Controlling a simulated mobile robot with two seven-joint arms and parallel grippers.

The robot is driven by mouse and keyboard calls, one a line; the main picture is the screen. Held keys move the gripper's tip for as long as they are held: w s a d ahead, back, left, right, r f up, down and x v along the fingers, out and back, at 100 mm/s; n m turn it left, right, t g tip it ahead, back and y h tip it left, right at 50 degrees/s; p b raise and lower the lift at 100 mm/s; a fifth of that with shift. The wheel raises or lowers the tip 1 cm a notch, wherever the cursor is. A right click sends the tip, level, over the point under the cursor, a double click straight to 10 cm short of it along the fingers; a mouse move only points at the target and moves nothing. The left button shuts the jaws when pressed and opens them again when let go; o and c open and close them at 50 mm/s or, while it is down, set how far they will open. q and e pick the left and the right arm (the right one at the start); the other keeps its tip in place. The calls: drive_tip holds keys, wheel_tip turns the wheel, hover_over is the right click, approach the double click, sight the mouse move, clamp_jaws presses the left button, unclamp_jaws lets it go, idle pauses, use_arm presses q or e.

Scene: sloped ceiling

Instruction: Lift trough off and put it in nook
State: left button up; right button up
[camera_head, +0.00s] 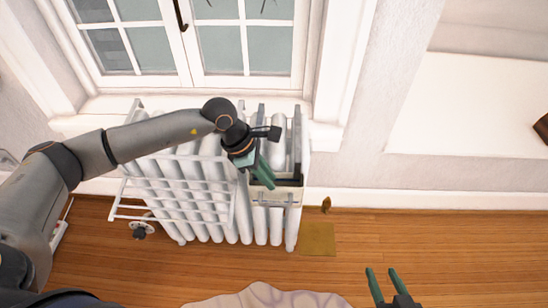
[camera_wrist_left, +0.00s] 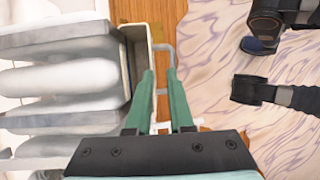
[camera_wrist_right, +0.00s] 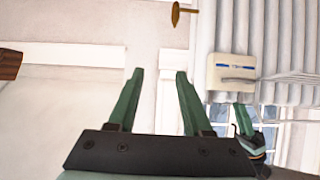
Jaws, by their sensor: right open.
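The trough (camera_head: 257,197) is a cream box with a dark inside and a bar handle on its front, hanging on the white radiator. In the right wrist view the trough (camera_wrist_right: 218,73) hangs on the radiator's front. My right gripper (camera_head: 380,272) is open and empty, low at the right (camera_wrist_right: 158,72). I cannot identify the nook.
The radiator (camera_head: 188,215) stands under a window (camera_head: 190,45), with a white wire rack (camera_head: 178,192) on its front. A pale patterned rug (camera_head: 262,297) lies in front. Wooden floor is clear at the right.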

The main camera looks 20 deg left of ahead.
use_arm(q)
drive_tip(key=shift+w+a+f+y, duration=0.15)
drive_tip(key=shift+w+a+y, duration=0.15)
drive_tip(key=shift+w+a, duration=0.35)
drive_tip(key=b, duration=0.2)
hover_over(283, 197)
drive_tip(key=a, duration=0.2)
drive_tip(key=f, duration=0.5)
drive_tip(key=shift+s+f, duration=0.35)
drive_tip(key=x, duration=0.5)
drive_tip(key=shift+w+b, duration=0.1)
drive_tip(key=shift+b, duration=0.25)
drive_tip(key=shift+d+f, duration=0.1)
drive_tip(key=shift+f, duration=0.3)
use_arm(e)
drive_tip(key=w+r+n+t+y, duration=0.1)
drive_tip(key=w+r+t, duration=0.1)
drive_tip(key=r, duration=0.5)
drive_tip(key=w+r+n+t+y, duration=0.1)
drive_tip(key=r+t, duration=0.3)
drive_tip(key=r, duration=0.4)
drive_tip(key=shift+w+t, duration=0.4)
drive_tip(key=shift+w, duration=0.45)
drive_tip(key=shift+a, duration=0.1)
use_arm(q)
clamp_jaws()
drive_tip(key=shift+w, duration=0.1)
